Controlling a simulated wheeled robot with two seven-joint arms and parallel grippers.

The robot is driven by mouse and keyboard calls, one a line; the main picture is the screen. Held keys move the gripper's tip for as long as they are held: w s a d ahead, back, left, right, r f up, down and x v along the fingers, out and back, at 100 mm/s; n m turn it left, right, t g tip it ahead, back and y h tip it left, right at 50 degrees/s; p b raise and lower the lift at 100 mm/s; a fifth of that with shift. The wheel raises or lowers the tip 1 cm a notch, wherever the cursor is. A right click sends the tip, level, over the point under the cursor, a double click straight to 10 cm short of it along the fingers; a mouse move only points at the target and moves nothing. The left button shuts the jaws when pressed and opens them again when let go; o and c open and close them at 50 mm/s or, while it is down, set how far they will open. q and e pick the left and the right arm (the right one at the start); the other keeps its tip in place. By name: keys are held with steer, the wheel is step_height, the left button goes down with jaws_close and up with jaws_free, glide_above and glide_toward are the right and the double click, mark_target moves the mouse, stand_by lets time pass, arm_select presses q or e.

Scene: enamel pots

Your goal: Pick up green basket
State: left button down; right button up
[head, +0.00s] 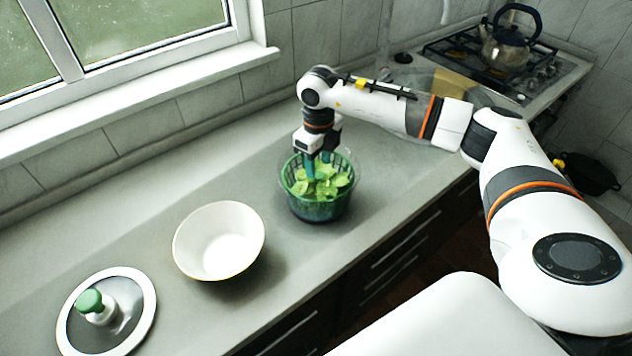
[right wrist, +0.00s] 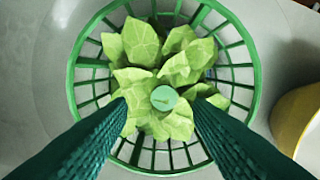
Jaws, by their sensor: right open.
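The green basket (head: 318,205) stands on the counter with green leaves (head: 322,181) in it. In the right wrist view the basket (right wrist: 254,73) is seen from above, its slatted wall around the leaves (right wrist: 150,55) and a small round green knob (right wrist: 164,98) at its centre. My right gripper (head: 318,172) points down into the basket's opening. Its two dark green fingers (right wrist: 163,112) are apart, one on each side of the knob, and hold nothing. How deep the fingertips reach among the leaves is hard to tell. My left gripper is in neither view.
A white bowl (head: 218,242) stands left of the basket. A white-rimmed lid (head: 146,318) with a green knob lies farther left. A kettle (head: 507,45) stands on the stove (head: 535,85) at the back right. A yellowish object (right wrist: 299,120) is at the right edge of the wrist view.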

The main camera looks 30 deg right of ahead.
mark_target(319, 185)
steer(key=shift+s+f, duration=0.2)
steer(key=shift+f, duration=0.85)
steer(key=shift+w+f+p, duration=0.1)
steer(key=shift+f+p, duration=0.2)
steer(key=f, duration=0.1)
steer(key=f+p, duration=0.1)
steer(key=f, duration=0.1)
steer(key=f+p, duration=0.1)
steer(key=shift+s+a+f, duration=0.15)
steer(key=shift+s, duration=0.1)
steer(key=shift+w+f, duration=0.1)
steer(key=shift+f, duration=0.4)
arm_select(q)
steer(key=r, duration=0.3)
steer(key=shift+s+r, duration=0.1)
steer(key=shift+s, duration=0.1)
arm_select(e)
jaws_close()
